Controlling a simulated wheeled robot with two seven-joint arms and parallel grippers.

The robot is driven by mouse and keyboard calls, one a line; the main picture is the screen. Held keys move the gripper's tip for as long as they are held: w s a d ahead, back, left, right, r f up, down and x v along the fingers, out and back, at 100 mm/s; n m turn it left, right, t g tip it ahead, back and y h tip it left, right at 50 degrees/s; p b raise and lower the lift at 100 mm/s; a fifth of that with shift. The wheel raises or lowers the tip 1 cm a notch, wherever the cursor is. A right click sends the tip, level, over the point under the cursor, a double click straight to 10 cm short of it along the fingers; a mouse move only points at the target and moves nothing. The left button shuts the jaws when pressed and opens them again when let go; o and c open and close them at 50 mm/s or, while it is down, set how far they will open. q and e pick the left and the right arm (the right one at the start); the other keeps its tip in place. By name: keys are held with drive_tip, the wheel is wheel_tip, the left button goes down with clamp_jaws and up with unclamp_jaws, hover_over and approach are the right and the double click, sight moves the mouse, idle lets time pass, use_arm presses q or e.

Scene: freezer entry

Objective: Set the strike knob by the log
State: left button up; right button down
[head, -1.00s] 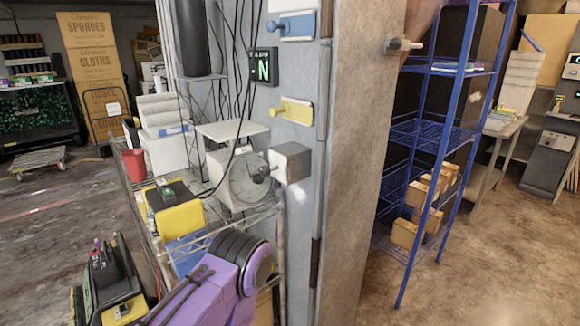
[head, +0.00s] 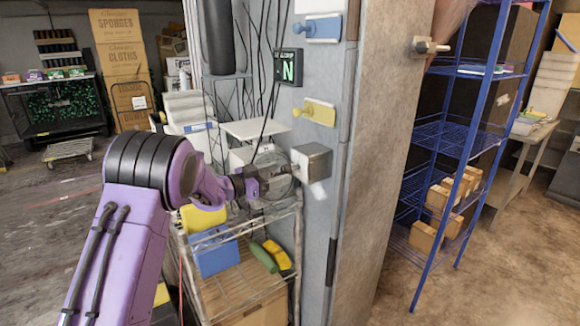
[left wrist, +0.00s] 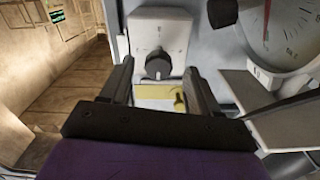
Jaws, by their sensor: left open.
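A grey box (head: 317,160) sits on the edge of the wall panel. In the left wrist view its pale face (left wrist: 160,35) carries a dark round knob (left wrist: 158,64) with a light pointer mark; the markings around it are too small to read. My left gripper (head: 262,181) is open and points at the box. In the left wrist view the knob shows between the open fingertips of the left gripper (left wrist: 159,70), with no contact visible. I cannot make out a log for certain. My right gripper is not in view.
A yellow lever (head: 316,112), a blue lever (head: 318,28) and a dark display with a green N (head: 288,68) are above the box. A dial scale (left wrist: 285,30) is close beside it. A wire shelf (head: 240,285) stands below; a blue rack (head: 445,135) is right.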

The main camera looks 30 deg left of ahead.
sight(283, 172)
use_arm(q)
drive_tip(key=p+x, duration=0.1)
drive_tip(key=x, duration=0.3)
drive_tip(key=shift+w+d+r, duration=0.15)
drive_tip(key=shift+d, duration=0.05)
drive_tip(key=shift+w+d, duration=0.1)
drive_tip(key=shift+w, duration=0.25)
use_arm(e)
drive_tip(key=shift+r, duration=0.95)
use_arm(q)
drive_tip(key=c, duration=1)
drive_tip(key=shift+c, duration=0.2)
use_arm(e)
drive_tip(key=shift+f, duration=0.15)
use_arm(q)
drive_tip(key=shift+f+m+b, duration=0.35)
drive_tip(key=shift+m+b, duration=0.25)
drive_tip(key=shift+b, duration=0.25)
drive_tip(key=m+b, duration=1.3)
drive_tip(key=b, duration=0.4)
drive_tip(key=shift+f+m, duration=0.15)
drive_tip(key=shift+m, duration=0.25)
drive_tip(key=shift+r+m+b, duration=0.25)
drive_tip(key=shift+m+b, duration=1.15)
drive_tip(key=shift+b, duration=0.2)
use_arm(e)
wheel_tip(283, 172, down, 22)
